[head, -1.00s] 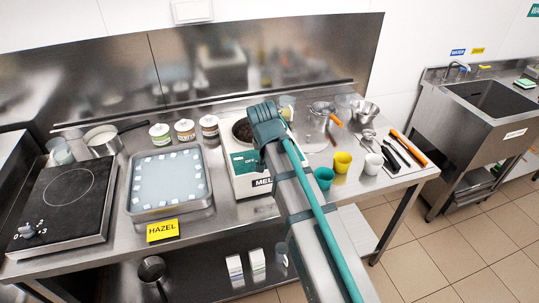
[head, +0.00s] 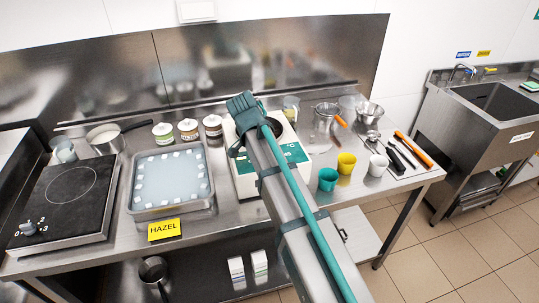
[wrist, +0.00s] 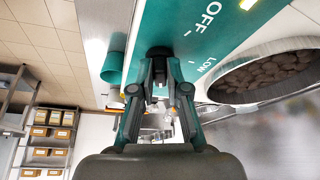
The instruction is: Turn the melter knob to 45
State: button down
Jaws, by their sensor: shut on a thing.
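The melter (head: 243,187) is a white box with a teal front panel, at the middle of the table in the head view. My arm covers much of it there, and my gripper's fingers are hidden. In the wrist view the teal panel (wrist: 215,45) shows the marks OFF and LOW. The dark melter knob (wrist: 159,51) shows between the fingertips, at the panel. My gripper (wrist: 160,72) is shut on it. The melter's round pan (wrist: 268,75) holds brown pieces.
A teal cup (head: 327,180) and a yellow cup (head: 346,163) stand close to the right of my arm. A metal tray (head: 206,190) with white pieces and a yellow HAZEL sign (head: 164,229) are on the left. Several jars stand behind the tray.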

dwell(0.4)
jog(key=c, duration=1.2)
grip_release()
jog(key=shift+o, duration=0.2)
jog(key=shift+r, duration=0.1)
jog(key=v, duration=1.2)
jog(key=shift+w, duration=0.15)
